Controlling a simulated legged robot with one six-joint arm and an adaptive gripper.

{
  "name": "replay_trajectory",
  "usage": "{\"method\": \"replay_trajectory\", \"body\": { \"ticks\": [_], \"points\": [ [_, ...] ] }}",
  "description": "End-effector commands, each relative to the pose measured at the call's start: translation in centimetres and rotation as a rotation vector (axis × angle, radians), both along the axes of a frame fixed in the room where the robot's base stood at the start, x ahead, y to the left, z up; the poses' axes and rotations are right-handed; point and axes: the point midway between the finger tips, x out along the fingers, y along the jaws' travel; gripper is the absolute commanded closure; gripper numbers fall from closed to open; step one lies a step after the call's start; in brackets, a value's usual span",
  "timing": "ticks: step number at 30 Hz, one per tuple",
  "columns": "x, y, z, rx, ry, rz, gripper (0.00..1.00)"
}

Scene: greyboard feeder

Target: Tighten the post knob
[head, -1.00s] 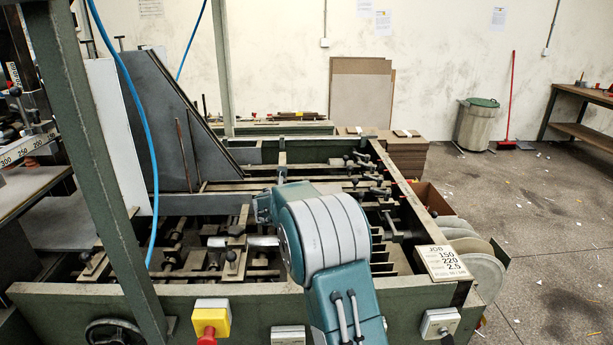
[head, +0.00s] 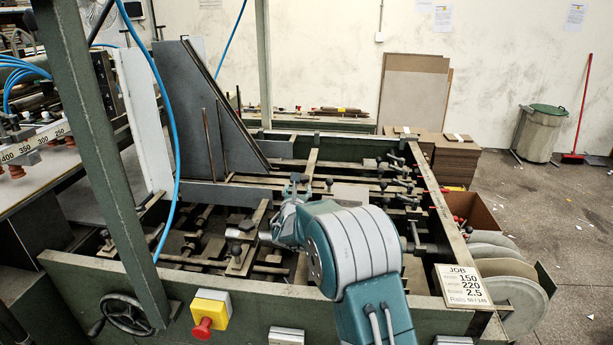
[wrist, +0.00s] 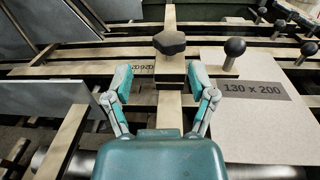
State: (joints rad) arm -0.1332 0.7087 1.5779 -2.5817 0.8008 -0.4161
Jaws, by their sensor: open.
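A dark lobed knob (wrist: 170,41) stands on top of a block on a pale rail (wrist: 170,110) in the middle of the wrist view. I take it for the post knob. My gripper (wrist: 160,77) is open and empty, its two teal-tipped fingers spread on either side of the rail. The knob shows just beyond the fingertips, apart from them. In the head view my gripper (head: 292,200) is over the feeder bed, partly hidden by my own arm.
A grey board marked 130 x 200 (wrist: 255,100) lies right of the rail, with a black ball knob (wrist: 235,47) near it. Upright grey plates (wrist: 40,110) stand left. The feeder's green frame (head: 230,305) carries a red stop button (head: 203,327) and a JOB card (head: 465,285).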

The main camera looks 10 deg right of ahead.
Motion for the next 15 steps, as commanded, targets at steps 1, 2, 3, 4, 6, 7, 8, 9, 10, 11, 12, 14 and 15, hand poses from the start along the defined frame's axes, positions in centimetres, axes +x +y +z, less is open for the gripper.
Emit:
{"method": "replay_trajectory", "body": {
  "ticks": [1,2,3,4,6,7,8,9,10,11,12,14,15],
  "points": [
    [0.8,-0.6,-0.1,0.002,-0.001,-0.004,0.28],
    [1.3,-0.9,-0.1,0.004,0.000,-0.004,0.28],
    [1.8,-1.2,0.0,0.005,-0.001,-0.005,0.28],
    [2.2,-1.4,-0.1,0.005,0.000,-0.005,0.28],
    [3.2,-1.9,0.0,0.008,-0.001,-0.005,0.28],
    [3.6,-2.1,0.0,0.009,0.000,-0.005,0.28],
    [4.0,-2.3,0.0,0.009,0.001,-0.005,0.28],
    [4.5,-2.4,0.0,0.009,0.000,-0.006,0.28],
    [4.9,-2.5,0.0,0.008,0.001,-0.005,0.28],
    [5.3,-2.5,0.0,0.008,0.001,-0.005,0.28],
    [5.7,-2.5,0.0,0.007,0.000,-0.004,0.28],
    [6.4,-2.5,0.0,0.006,0.000,-0.005,0.28],
    [6.8,-2.5,0.0,0.006,0.002,-0.005,0.28]
  ]
}}
